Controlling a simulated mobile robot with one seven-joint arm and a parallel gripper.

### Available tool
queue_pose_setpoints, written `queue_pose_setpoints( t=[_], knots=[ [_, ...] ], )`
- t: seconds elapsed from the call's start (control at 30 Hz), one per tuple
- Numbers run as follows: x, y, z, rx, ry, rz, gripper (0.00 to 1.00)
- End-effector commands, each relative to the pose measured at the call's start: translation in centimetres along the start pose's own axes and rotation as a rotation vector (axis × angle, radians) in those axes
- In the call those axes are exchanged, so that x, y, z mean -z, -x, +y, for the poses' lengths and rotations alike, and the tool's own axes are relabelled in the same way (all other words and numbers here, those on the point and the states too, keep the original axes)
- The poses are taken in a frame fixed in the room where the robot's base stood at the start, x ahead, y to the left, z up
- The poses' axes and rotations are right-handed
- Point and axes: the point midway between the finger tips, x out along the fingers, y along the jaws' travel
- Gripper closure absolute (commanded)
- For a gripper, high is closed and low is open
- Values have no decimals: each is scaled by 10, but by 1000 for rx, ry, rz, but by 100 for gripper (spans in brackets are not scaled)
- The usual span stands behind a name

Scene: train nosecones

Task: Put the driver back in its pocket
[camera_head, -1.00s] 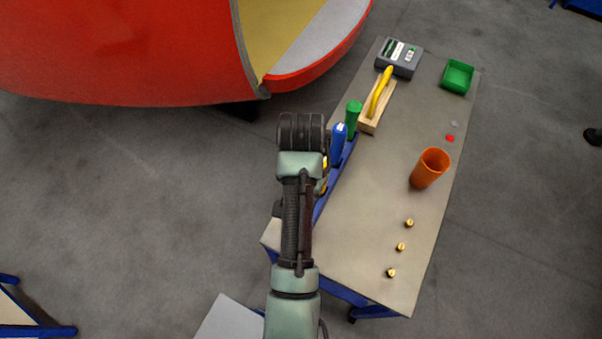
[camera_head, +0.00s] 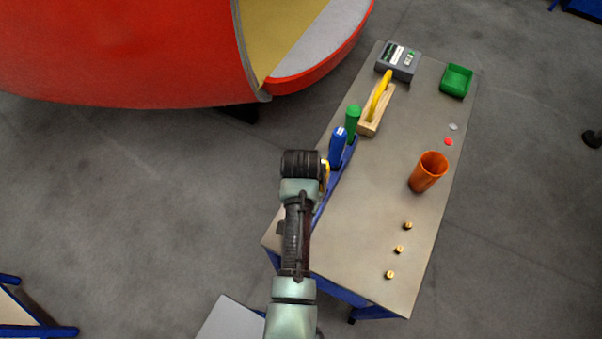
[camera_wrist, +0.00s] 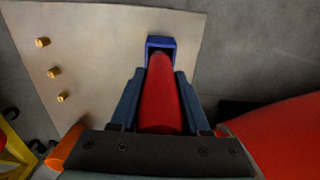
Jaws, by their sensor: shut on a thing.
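The driver has a red handle (camera_wrist: 162,95), seen in the wrist view between the two fingers of my gripper (camera_wrist: 160,72), which is shut on it. The far end of the driver reaches to a square blue pocket (camera_wrist: 161,42) at the table edge. I cannot tell whether its tip is inside the pocket or only above it. In the head view my wrist hides the driver and this pocket. The blue rack (camera_head: 331,194) runs along the table's left edge there. A blue-handled driver (camera_head: 338,147) and a green-handled driver (camera_head: 352,119) stand in it.
The table (camera_head: 375,215) bears an orange cup (camera_head: 425,174), several small brass pieces (camera_head: 408,226), a wooden block with yellow handle (camera_head: 370,125), a grey device (camera_head: 398,61) and a green bin (camera_head: 456,80). The red nosecone (camera_head: 130,60) stands at the upper left.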

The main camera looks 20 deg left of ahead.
Motion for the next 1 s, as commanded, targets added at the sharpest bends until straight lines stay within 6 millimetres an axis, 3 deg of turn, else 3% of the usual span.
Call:
queue_pose_setpoints(
  t=[0.03,0.2,0.6,0.77,1.0],
  knots=[
    [0,-1,0,0,0,0,50],
    [0,-1,0,0,0,0,24],
    [0,7,0,0,0,1,24],
    [1,29,-1,2,1,5,24],
    [2,83,0,2,1,7,24]
  ],
)
